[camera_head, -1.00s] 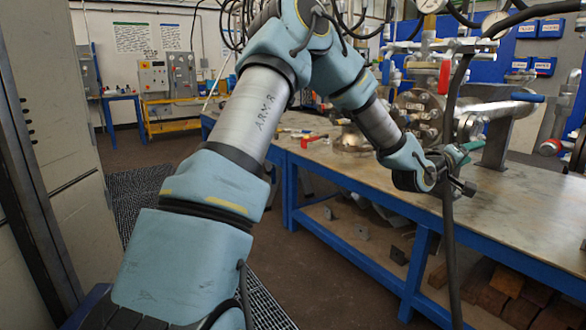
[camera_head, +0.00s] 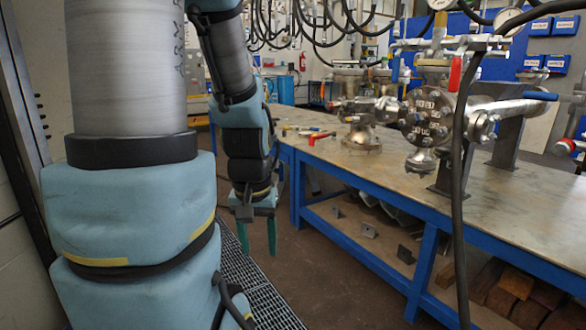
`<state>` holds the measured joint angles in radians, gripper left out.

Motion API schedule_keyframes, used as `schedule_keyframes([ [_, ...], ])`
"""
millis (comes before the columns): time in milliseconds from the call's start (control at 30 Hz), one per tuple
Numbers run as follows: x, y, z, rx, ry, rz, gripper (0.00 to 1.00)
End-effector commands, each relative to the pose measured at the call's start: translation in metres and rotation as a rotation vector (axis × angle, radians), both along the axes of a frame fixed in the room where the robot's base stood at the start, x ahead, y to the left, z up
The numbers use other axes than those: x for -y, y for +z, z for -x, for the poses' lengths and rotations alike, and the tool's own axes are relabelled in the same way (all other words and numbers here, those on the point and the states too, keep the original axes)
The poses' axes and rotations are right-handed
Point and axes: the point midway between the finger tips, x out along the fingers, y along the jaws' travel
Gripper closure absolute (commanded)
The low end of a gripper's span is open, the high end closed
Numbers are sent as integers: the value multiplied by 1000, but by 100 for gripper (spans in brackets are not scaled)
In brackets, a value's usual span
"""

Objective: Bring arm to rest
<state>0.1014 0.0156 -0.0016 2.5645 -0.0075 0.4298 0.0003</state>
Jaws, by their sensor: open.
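My gripper (camera_head: 257,235) hangs at the end of my arm, left of the workbench, with its green fingers pointing down over the floor. The fingers are apart and I see nothing between them. My arm, in pale blue padding and grey tube, fills the left of the view. Its upper part runs out of the top of the picture and its forearm comes down toward the bench's left end. The gripper appears clear of the bench; the exact gap is hard to tell.
The blue-framed workbench (camera_head: 400,185) runs along the right. Flanged steel vessels (camera_head: 427,117) stand on it, with small coloured tools (camera_head: 305,131) near its far left end. A dark hose (camera_head: 458,190) hangs in front. Wooden blocks (camera_head: 500,297) lie underneath. Floor grating (camera_head: 250,280) is clear below my gripper.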

Motion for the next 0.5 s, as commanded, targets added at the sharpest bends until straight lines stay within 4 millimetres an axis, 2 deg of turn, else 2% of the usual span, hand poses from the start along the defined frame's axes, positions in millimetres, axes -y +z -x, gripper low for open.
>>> schedule_keyframes([
  [33,1,19,-1,3,-2,0,44],
  [267,2,68,-3,5,-3,0,44],
  [367,2,95,-3,6,-3,0,44],
  [500,2,139,-3,7,-3,0,44],
])
